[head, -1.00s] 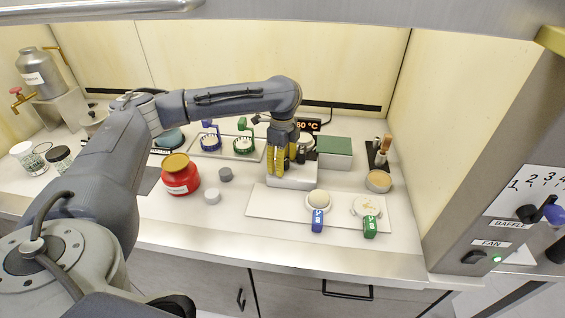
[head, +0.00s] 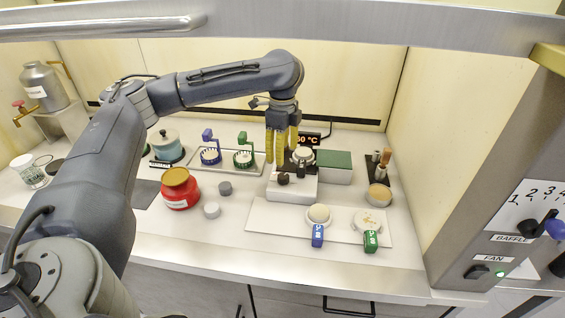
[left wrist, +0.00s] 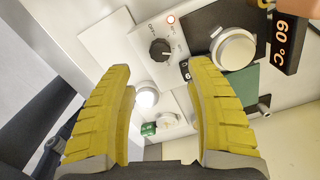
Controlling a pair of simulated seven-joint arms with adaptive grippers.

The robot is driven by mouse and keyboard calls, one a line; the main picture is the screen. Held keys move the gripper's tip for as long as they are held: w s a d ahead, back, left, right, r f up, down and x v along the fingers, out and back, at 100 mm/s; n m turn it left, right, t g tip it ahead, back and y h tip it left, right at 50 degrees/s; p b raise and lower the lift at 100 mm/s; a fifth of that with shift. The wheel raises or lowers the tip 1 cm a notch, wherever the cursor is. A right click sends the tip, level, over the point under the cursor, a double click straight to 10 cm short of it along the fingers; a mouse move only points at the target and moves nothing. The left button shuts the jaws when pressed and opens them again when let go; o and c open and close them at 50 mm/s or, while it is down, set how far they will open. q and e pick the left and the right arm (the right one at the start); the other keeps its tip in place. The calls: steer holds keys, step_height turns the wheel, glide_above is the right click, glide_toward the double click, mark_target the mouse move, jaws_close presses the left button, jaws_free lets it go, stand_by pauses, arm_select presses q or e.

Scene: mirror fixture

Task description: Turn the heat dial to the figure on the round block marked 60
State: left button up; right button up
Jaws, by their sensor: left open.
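The heat dial (head: 284,178) is a small dark knob on the front of the white hotplate (head: 291,192). In the left wrist view the dial (left wrist: 160,52) sits beside printed lettering that seems to read OFF, near a red-ringed light. A round pale lidded piece (head: 303,156) stands on the plate's dark top; it also shows in the left wrist view (left wrist: 233,48). I cannot read a 60 on any round block. The display (left wrist: 283,40) reads 60 °C. My left gripper (head: 281,158) is open and empty, above and behind the dial, apart from it.
A white board (head: 275,223) with round items lies in front of the hotplate. A green-topped box (head: 333,160) stands at its right. The front counter strip is clear.

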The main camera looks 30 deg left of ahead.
arm_select(q)
steer(key=shift+r, duration=1.1)
